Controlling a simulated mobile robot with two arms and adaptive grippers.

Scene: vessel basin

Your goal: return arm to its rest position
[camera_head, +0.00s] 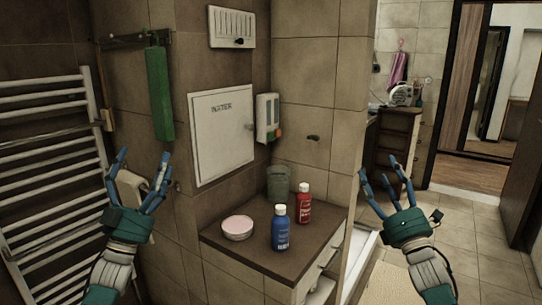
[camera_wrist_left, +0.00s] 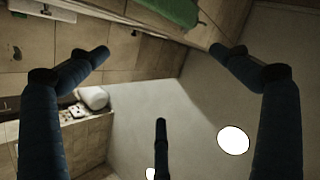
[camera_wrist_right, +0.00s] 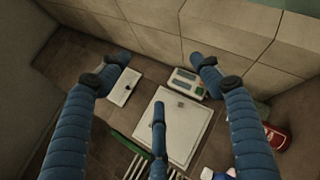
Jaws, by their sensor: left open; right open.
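My left gripper (camera_head: 140,180) is raised at the left of the head view, in front of the tiled wall and towel rail. Its blue fingers are spread and empty, and the left wrist view also shows this gripper (camera_wrist_left: 160,80) with nothing between the fingers. My right gripper (camera_head: 388,185) is raised to the right of the cabinet, fingers spread and empty. In the right wrist view this gripper (camera_wrist_right: 155,85) has the wall panels beyond its fingers and holds nothing. Neither gripper appears to touch anything.
A cabinet (camera_head: 220,242) between my grippers bears a blue bottle (camera_head: 281,232), a red bottle (camera_head: 304,205), a pink-topped round tub (camera_head: 238,228) and a grey-green cup (camera_head: 278,184). A towel rail (camera_head: 50,165) stands left. Open floor (camera_head: 480,235) lies right.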

